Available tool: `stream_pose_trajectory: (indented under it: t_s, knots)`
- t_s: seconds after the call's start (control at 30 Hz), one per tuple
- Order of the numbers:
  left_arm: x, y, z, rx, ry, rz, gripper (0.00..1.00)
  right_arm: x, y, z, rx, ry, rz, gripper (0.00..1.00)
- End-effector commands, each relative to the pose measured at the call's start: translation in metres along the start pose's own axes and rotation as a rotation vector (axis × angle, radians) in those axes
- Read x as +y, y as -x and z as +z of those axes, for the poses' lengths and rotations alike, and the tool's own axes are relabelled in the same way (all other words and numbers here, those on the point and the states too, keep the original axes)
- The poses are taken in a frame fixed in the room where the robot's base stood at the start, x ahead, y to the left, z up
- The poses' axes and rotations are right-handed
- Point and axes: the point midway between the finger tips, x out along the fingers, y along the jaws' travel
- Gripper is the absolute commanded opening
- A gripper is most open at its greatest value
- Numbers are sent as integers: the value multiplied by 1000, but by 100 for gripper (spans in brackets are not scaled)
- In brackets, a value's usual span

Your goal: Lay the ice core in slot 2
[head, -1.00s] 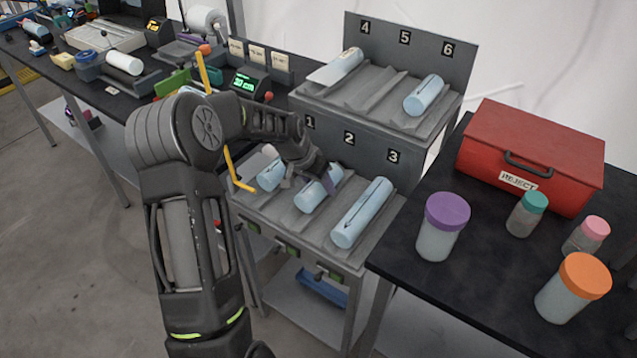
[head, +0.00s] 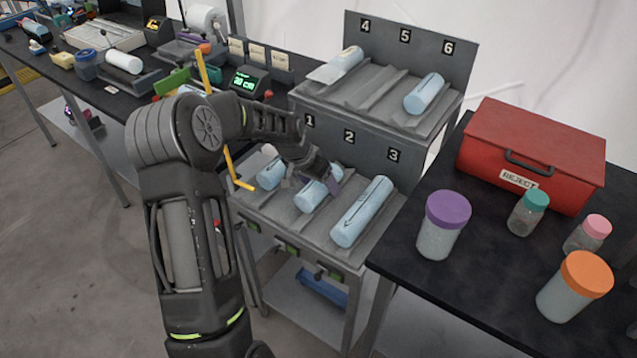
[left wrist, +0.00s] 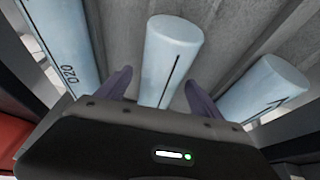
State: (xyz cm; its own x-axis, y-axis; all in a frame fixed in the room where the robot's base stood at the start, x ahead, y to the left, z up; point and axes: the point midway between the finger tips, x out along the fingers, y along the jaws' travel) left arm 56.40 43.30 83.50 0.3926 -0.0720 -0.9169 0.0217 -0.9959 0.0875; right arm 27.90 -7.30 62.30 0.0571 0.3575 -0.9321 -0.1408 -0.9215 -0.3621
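A pale blue ice core (head: 309,201) lies in slot 2 of the lower rack (head: 316,243), under the number 2 sign. My left gripper (head: 314,182) is over it, with its purple-grey fingers on either side of the core. In the left wrist view the core (left wrist: 170,52) shows between the fingers (left wrist: 158,88), with gaps at both sides, so the gripper is open. The gripper hides part of the core in the head view. My right gripper is not in view.
A yellow bent bar (head: 238,180) is close to my arm. A red reject box (head: 530,150) and jars stand at right.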

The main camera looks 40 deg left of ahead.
Motion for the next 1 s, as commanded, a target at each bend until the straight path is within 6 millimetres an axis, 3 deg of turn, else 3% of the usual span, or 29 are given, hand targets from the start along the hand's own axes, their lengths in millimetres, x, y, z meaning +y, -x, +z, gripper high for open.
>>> stream_pose_trajectory:
  t_s: [0.37, 0.8, 1.0]
  knots:
    - [0, 3, 1, -2, 1, 0, 79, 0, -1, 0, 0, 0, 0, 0]
    - [-1, 66, 0, 2, 0, -2, 79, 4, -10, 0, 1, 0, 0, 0]
    - [0, 78, 0, 0, 0, 0, 79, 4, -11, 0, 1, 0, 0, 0]
